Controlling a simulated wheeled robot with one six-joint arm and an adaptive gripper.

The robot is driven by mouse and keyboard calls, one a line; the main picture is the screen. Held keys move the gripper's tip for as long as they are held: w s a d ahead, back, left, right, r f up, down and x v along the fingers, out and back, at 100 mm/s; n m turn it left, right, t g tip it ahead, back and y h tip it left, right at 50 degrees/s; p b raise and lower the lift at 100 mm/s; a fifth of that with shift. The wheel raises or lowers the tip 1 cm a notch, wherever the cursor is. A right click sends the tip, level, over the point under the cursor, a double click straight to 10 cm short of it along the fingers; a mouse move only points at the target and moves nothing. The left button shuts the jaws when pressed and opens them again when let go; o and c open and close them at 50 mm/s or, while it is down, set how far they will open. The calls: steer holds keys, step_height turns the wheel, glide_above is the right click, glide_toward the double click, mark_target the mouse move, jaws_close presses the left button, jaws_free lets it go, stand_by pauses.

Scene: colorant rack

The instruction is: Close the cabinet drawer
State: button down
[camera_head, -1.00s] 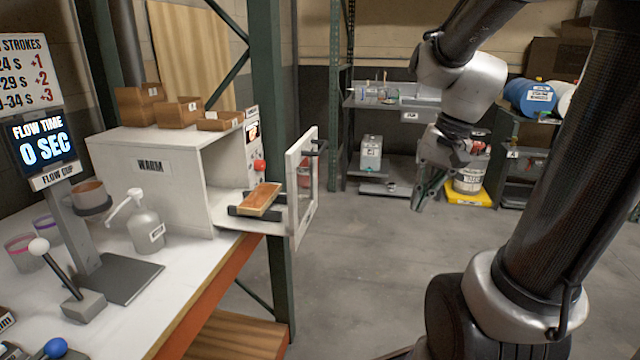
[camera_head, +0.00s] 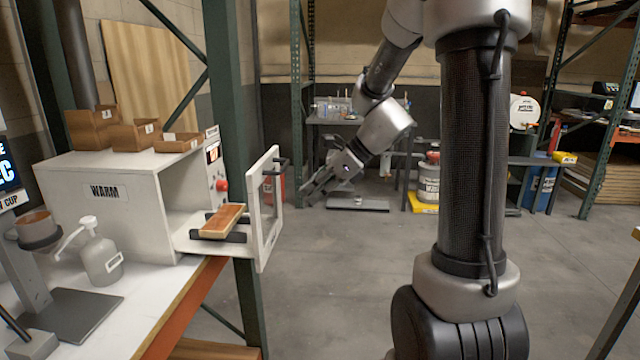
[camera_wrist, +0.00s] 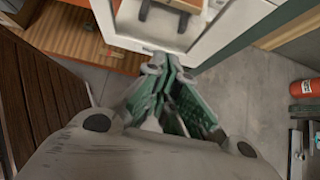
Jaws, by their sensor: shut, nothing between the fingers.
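The white cabinet (camera_head: 100,205) marked WARM stands on the bench at the left.
A dispenser bottle (camera_head: 102,250) and a cup stand (camera_head: 38,232) are on the bench. Small wooden bins (camera_head: 133,135) sit on the cabinet. A green rack post (camera_head: 232,130) rises behind the drawer. A red cylinder (camera_wrist: 304,88) is at the wrist view's right. Open floor lies right.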

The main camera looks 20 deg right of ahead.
steer(key=w+a+f, duration=0.1)
steer(key=a, duration=0.1)
steer(key=w+a+f, duration=0.1)
steer(key=a, duration=0.1)
steer(key=w+a+f, duration=0.1)
steer(key=a, duration=0.1)
steer(key=shift+w, duration=0.4)
steer(key=shift+a, duration=0.1)
